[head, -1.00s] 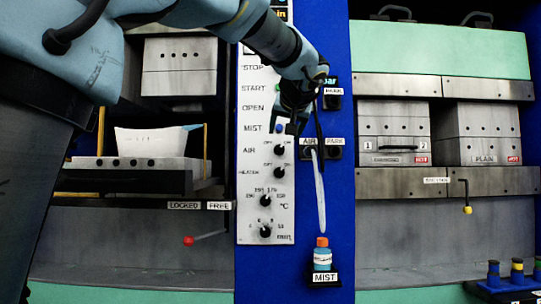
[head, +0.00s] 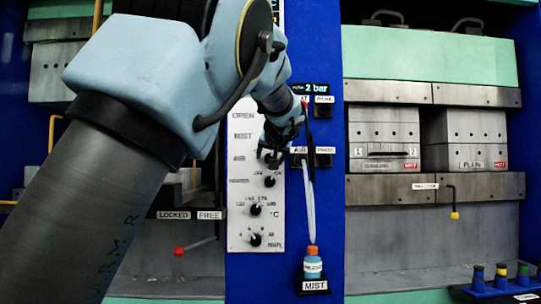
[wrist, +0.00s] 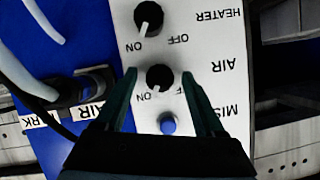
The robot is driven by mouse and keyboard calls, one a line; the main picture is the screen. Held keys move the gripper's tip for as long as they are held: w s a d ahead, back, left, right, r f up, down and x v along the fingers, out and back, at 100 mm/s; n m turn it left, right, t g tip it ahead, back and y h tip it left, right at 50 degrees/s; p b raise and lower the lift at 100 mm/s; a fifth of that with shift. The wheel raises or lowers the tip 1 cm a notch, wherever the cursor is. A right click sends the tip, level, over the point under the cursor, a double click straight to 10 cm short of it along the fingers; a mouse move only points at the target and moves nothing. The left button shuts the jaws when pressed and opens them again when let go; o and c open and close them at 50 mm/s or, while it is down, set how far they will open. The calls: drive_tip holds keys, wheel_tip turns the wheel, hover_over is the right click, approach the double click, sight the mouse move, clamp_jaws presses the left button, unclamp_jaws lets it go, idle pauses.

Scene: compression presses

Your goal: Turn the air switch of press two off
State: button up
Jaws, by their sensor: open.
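The white control panel (head: 244,205) has a column of black knobs on a blue post. Its air switch (wrist: 160,78) is a round black knob beside the AIR label, upside down in the wrist view. ON and part of OFF show by it; I cannot tell clearly where it points. My gripper (wrist: 159,74) is open, one finger on each side of the air switch; contact is unclear. In the head view my gripper (head: 272,157) is at the panel's AIR row and hides the knob. No press number shows on this panel.
The heater knob (wrist: 148,18) and blue mist button (wrist: 167,124) flank the air switch. A black hose connector (wrist: 85,88) sits close beside the panel. A mist bottle (head: 312,264) stands below. A red-tipped lever (head: 192,247) is at lower left.

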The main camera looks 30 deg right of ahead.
clamp_jaws()
idle(0.6)
